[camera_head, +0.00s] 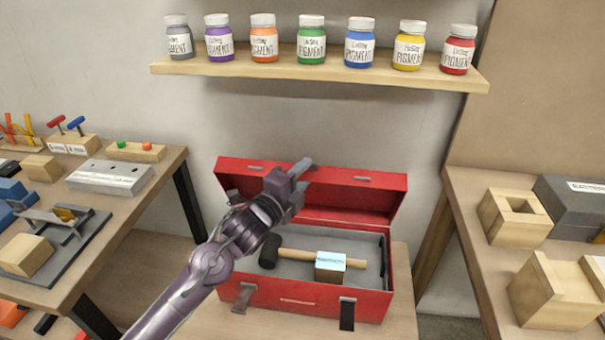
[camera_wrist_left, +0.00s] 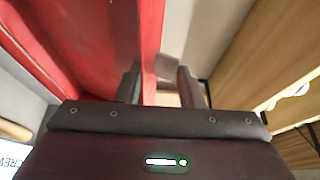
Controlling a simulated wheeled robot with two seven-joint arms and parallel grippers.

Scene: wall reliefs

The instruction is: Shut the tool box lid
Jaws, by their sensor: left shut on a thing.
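The red tool box (camera_head: 265,287) stands on a low wooden table, with its lid (camera_head: 355,198) raised and tilted back towards the wall. My left gripper (camera_head: 299,170) is at the lid's top edge, in front of the lid's middle. In the left wrist view, the fingers of my left gripper (camera_wrist_left: 160,88) straddle the edge of the red lid (camera_wrist_left: 151,40) and are shut on it. A mallet with a black head (camera_head: 269,250) and a wooden handle lies in the grey tray, with a pale blue-topped block (camera_head: 330,262) beside it. My right gripper is not in view.
A shelf (camera_head: 320,75) with several pigment jars hangs above the box. A left table (camera_head: 120,187) holds several blocks and fixtures; a right table (camera_head: 463,215) holds wooden blocks (camera_head: 515,217) and a grey box. Open floor gaps separate the tables.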

